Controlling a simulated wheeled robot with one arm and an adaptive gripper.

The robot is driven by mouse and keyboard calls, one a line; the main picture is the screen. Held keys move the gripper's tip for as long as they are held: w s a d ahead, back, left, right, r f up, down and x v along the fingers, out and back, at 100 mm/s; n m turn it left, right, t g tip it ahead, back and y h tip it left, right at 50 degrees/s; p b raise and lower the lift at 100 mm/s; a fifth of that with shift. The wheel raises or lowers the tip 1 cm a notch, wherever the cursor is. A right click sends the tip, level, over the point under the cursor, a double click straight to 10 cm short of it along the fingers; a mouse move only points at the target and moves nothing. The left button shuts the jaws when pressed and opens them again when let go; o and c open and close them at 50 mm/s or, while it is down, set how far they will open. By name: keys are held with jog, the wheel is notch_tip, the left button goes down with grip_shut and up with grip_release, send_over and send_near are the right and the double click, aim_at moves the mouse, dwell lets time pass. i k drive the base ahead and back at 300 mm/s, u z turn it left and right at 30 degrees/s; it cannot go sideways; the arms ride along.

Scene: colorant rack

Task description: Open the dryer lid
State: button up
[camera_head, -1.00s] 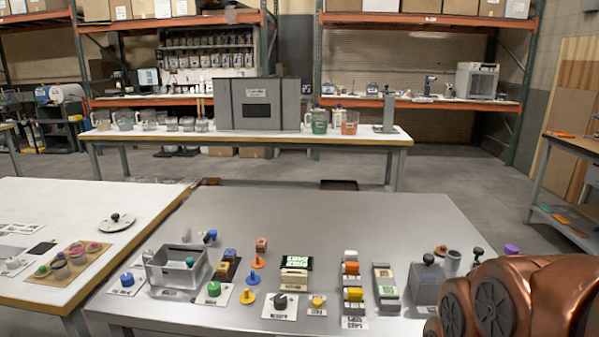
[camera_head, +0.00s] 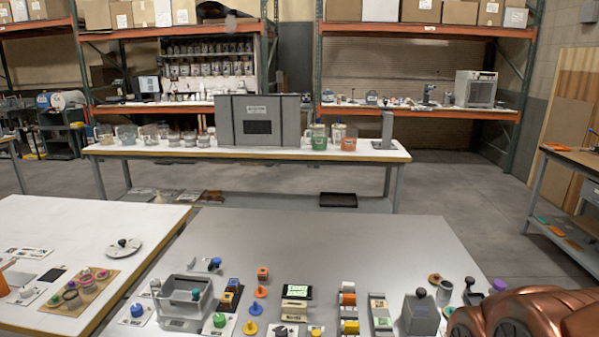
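Which thing is the dryer is not clear from this view. A grey box with a dark round knob on top (camera_head: 420,314) stands at the front right of the near metal table. An open grey metal basin (camera_head: 183,300) sits at the front left of that table. A round white lid with a dark knob (camera_head: 122,246) lies on the white table to the left. A large grey cabinet with a dark window (camera_head: 258,121) stands on the far table. Part of my copper-coloured arm shows at the lower right, right of the knobbed box. My gripper is not in view.
The near metal table (camera_head: 330,240) is clear across its back half. Its front edge holds several coloured knobs, blocks and a small display (camera_head: 297,292). The far table (camera_head: 390,154) carries jars and beakers. Grey floor lies between the tables and at right.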

aim_at(421, 292)
jog(key=z, duration=1.35)
jog(key=i, duration=0.55)
jog(key=u, duration=2.45)
